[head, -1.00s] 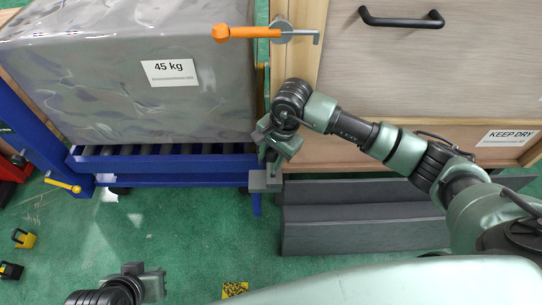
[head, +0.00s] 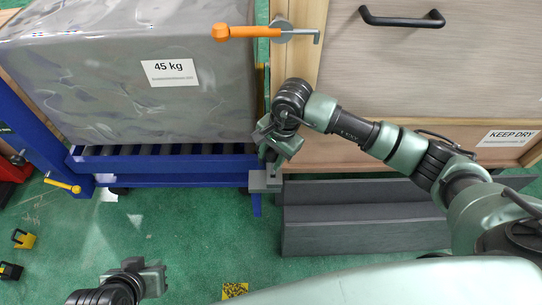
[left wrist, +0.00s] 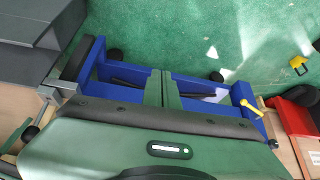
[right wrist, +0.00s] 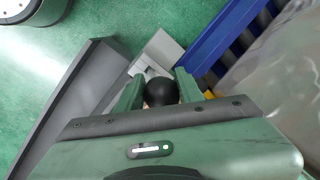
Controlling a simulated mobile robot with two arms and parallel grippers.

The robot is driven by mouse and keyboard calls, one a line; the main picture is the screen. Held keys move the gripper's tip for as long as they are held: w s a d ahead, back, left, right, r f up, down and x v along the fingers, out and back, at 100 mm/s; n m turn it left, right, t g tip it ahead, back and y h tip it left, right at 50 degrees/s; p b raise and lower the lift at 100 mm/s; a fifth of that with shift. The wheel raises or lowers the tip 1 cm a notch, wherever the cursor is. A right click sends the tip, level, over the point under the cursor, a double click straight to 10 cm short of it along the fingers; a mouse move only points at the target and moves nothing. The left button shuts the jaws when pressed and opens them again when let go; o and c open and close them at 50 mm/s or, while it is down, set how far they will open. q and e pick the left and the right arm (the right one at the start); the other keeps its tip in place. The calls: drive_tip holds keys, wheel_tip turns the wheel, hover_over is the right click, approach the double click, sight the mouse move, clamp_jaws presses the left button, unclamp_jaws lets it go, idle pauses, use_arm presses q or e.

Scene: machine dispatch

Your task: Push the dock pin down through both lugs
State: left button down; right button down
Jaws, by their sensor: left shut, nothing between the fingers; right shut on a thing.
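My right gripper (head: 270,160) is at the gap between the blue cart and the wooden crate, pointing down. In the right wrist view its fingers (right wrist: 160,90) are shut on the dock pin, whose round black knob (right wrist: 160,91) shows between them. The pin's shank is hidden. A light grey lug block (head: 265,183) lies just below the gripper in the head view; it also shows beyond the fingers in the right wrist view (right wrist: 161,50). I cannot tell how deep the pin sits in the lugs. My left gripper (head: 155,280) is shut and empty over the floor.
The blue roller cart (head: 165,172) carries a wrapped 45 kg load (head: 130,85). The wooden crate (head: 420,80) has an orange-handled latch (head: 245,32). A dark grey step-shaped piece (head: 365,235) lies below the crate. Green floor (head: 190,225) is clear before the cart.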

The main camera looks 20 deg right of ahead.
use_arm(q)
drive_tip(key=shift+w+d+r+t, duration=0.15)
drive_tip(key=shift+w+t, duration=0.05)
drive_tip(key=shift+w, duration=0.15)
drive_tip(key=shift+w+d+r+t, duration=0.1)
drive_tip(key=shift+w+t, duration=0.1)
drive_tip(key=shift+w, duration=0.15)
drive_tip(key=shift+w+d+r, duration=0.1)
drive_tip(key=shift+w, duration=0.25)
use_arm(e)
drive_tip(key=shift+f, duration=0.1)
use_arm(q)
drive_tip(key=shift+w+d+r+t+b, duration=0.15)
drive_tip(key=shift+w+r+t+b, duration=0.15)
drive_tip(key=shift+w, duration=0.15)
drive_tip(key=shift+w+d+r+t+b, duration=0.2)
drive_tip(key=shift+w+t, duration=0.1)
drive_tip(key=shift+w, duration=0.15)
use_arm(e)
drive_tip(key=shift+f, duration=0.2)
drive_tip(key=shift+f, duration=0.3)
use_arm(q)
drive_tip(key=w+r, duration=0.1)
drive_tip(key=w+r+t+h, duration=0.1)
drive_tip(key=shift+w+d+t, duration=0.3)
drive_tip(key=shift+d, duration=0.1)
